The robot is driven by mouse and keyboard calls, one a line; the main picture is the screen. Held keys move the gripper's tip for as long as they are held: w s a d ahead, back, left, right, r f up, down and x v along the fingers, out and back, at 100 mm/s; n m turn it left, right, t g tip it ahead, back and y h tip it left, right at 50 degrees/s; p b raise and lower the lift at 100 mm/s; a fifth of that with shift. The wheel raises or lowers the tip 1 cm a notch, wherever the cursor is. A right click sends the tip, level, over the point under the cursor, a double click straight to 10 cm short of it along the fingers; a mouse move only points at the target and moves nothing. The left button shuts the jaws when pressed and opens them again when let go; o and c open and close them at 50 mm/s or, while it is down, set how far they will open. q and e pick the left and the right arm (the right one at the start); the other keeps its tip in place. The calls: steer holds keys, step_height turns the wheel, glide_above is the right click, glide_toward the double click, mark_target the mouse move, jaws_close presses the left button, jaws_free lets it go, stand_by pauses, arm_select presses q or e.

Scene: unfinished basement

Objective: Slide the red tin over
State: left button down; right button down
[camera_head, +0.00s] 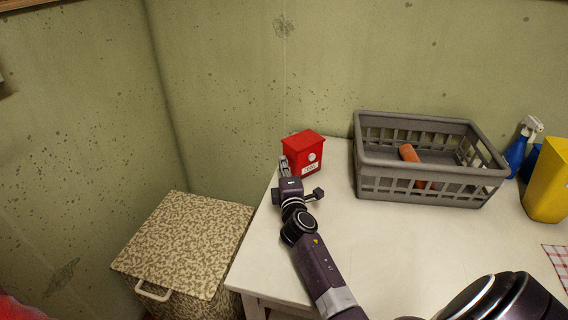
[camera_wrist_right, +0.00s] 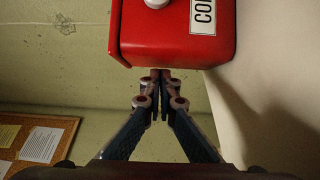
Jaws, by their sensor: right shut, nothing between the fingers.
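The red tin (camera_head: 303,157) is a boxy red container with a lid and a white label, upright near the back left edge of the white table (camera_head: 330,235). My right gripper (camera_head: 284,162) is shut and empty, at the tin's left side. In the right wrist view the tin (camera_wrist_right: 180,38) fills the top, with part of its label showing. The closed fingertips of the right gripper (camera_wrist_right: 160,76) are right by its side; I cannot tell whether they touch. My left gripper is not in view.
A grey basket (camera_head: 430,190) holding an orange item (camera_head: 409,153) stands right of the tin, with a gap between. Further right are a blue spray bottle (camera_head: 518,150) and a yellow container (camera_head: 548,182). A patterned hamper (camera_head: 185,245) stands left of the table. The table's front middle is clear.

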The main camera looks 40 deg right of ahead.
mark_target(302, 163)
steer(key=d, duration=0.3)
steer(key=s+d, duration=0.1)
steer(key=d, duration=0.2)
steer(key=shift+s, duration=0.15)
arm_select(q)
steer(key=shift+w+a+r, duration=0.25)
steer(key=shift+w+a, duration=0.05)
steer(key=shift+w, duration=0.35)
arm_select(e)
steer(key=shift+a, duration=0.1)
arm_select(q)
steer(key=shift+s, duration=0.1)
